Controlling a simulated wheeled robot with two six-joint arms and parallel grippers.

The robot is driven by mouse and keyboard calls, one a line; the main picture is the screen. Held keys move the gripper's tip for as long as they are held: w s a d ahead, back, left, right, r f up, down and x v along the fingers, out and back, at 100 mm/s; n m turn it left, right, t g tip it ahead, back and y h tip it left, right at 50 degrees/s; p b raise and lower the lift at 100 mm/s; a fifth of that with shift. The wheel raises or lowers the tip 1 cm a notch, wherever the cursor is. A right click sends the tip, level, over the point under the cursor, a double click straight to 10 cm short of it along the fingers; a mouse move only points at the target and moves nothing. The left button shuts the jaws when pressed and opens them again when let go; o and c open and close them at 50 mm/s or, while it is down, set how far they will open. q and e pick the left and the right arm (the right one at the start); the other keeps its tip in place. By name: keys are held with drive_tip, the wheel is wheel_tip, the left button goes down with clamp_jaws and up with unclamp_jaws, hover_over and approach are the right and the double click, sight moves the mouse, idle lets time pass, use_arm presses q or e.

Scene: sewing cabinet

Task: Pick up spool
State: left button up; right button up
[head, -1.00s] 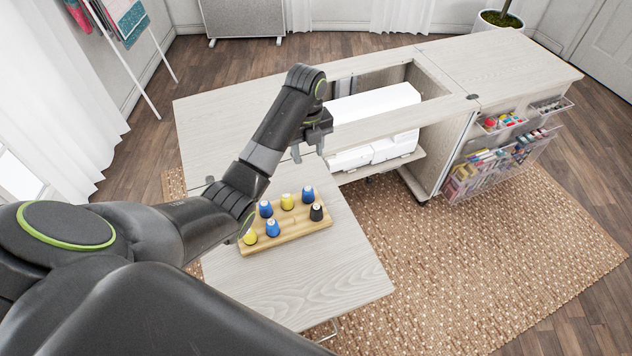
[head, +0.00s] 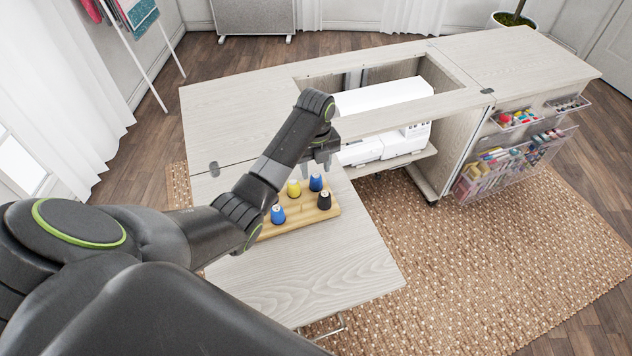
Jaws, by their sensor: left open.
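Spools stand upright on a wooden spool board (head: 298,223) on the cabinet's fold-out leaf. I see a yellow spool (head: 293,188), a blue spool (head: 316,183) at the back right, another blue spool (head: 278,215) in front and a black spool (head: 324,201) at the right. My left arm hides the board's left end. My left gripper (head: 319,167) is open and points down, at or just above the back-right blue spool in the picture. I cannot tell the exact gap between them. No spool shows between the fingers. My right gripper is not in view.
A white sewing machine (head: 385,98) sits in the cabinet opening behind the gripper. The cabinet top (head: 240,105) is bare at the left. Clear storage bins (head: 510,165) hang on the right side. The front part of the leaf (head: 320,270) is clear.

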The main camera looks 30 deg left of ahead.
sight(316, 177)
use_arm(q)
drive_tip(key=shift+w+a+f+p, duration=0.1)
drive_tip(key=shift+w+f+p, duration=0.1)
drive_tip(key=shift+f, duration=1.2)
drive_tip(key=shift+w+f+p, duration=0.1)
drive_tip(key=shift+f+p, duration=0.05)
drive_tip(key=shift+f, duration=1.2)
drive_tip(key=shift+c, duration=0.2)
drive_tip(key=c, duration=0.7)
